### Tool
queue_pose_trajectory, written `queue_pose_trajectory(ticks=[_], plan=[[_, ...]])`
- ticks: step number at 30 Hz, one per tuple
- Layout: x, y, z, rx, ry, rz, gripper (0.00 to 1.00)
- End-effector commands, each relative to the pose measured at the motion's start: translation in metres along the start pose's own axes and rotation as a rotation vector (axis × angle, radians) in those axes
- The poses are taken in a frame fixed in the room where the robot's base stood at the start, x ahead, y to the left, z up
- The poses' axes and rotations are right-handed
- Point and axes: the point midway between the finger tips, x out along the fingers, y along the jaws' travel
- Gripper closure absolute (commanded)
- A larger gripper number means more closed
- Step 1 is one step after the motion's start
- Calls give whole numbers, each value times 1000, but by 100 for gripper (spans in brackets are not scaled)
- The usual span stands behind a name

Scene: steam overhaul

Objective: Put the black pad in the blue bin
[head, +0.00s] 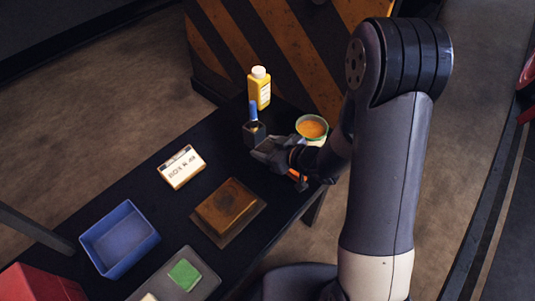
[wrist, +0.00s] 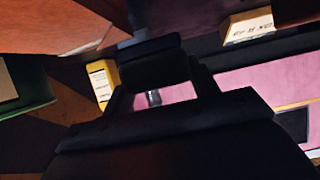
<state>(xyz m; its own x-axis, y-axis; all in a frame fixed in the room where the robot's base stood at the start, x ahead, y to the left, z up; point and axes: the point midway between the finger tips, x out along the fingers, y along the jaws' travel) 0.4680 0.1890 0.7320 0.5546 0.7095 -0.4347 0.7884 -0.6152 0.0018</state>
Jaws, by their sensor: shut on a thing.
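My gripper (head: 275,151) is over the far part of the dark table. It is shut on a dark block, which looks like the black pad (wrist: 152,48), across its fingertips in the wrist view. In the head view the pad is hard to tell from the dark gripper. The blue bin (head: 101,246) is an open, empty box at the near left of the table, well apart from my gripper. I cannot make out the bin in the wrist view.
A blue-handled thing (head: 253,109), a yellow bottle (head: 263,91) and a pot with orange contents (head: 313,128) stand near my gripper. A cream labelled box (head: 181,167), a brown block (head: 229,205) and a tray with a green pad (head: 184,275) lie nearer the bin.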

Motion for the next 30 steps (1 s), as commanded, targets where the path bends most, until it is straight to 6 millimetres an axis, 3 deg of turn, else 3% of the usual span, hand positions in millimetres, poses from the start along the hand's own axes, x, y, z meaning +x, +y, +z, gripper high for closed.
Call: queue_pose_trajectory(ticks=[6, 17, 18, 25, 30], plan=[[13, 0, 27, 2, -2, -1, 70], [15, 0, 30, 0, 0, 0, 70], [14, 0, 30, 0, 0, 0, 42], [14, 0, 29, 0, 0, 0, 23], [14, 0, 29, 0, 0, 0, 22]])
